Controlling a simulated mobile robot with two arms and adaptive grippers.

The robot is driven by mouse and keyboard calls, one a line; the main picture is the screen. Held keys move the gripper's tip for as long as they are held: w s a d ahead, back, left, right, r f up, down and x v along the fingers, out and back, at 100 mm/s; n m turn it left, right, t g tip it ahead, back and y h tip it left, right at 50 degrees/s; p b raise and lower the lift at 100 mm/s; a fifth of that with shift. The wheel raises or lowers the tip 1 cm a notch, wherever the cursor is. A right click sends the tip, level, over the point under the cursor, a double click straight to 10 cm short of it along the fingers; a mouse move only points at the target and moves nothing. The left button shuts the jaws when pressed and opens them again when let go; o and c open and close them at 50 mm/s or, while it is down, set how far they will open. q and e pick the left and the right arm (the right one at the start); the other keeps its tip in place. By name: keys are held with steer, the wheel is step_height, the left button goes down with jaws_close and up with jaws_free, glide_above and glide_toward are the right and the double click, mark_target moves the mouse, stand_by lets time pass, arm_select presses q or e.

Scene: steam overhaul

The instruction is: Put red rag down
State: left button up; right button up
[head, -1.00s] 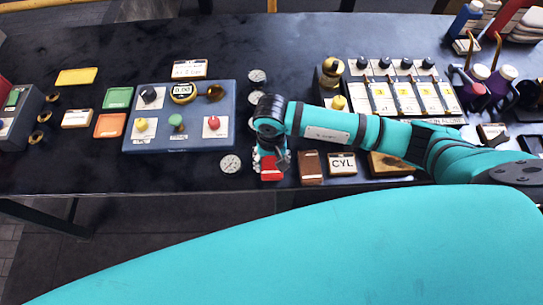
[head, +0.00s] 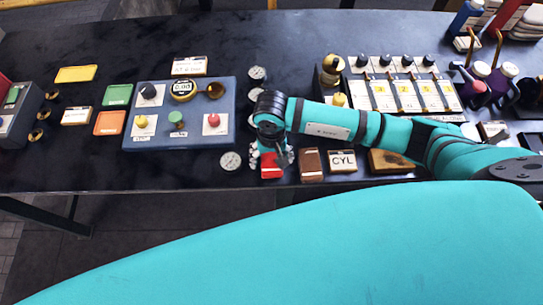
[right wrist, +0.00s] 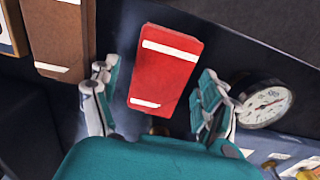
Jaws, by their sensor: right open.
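The red rag (head: 271,166) is a folded red block with white stripes, lying near the front edge of the dark table. In the right wrist view the red rag (right wrist: 166,68) lies between and just beyond my parted fingertips, with gaps on both sides. My right gripper (head: 272,155) is over it, pointing down. In the right wrist view the right gripper (right wrist: 157,95) is open and holds nothing. Part of the rag is hidden by the gripper in the head view. My left gripper is not in view.
A brown block (head: 311,165) and the CYL card (head: 342,161) lie to the right of the rag. A round gauge (head: 231,161) lies to its left. A blue control panel (head: 180,118) stands further left. The table's front edge (head: 150,192) is close.

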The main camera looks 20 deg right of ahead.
mark_target(272, 159)
step_height(272, 159, up, 12)
steer(key=b, duration=0.3)
steer(key=shift+f, duration=0.25)
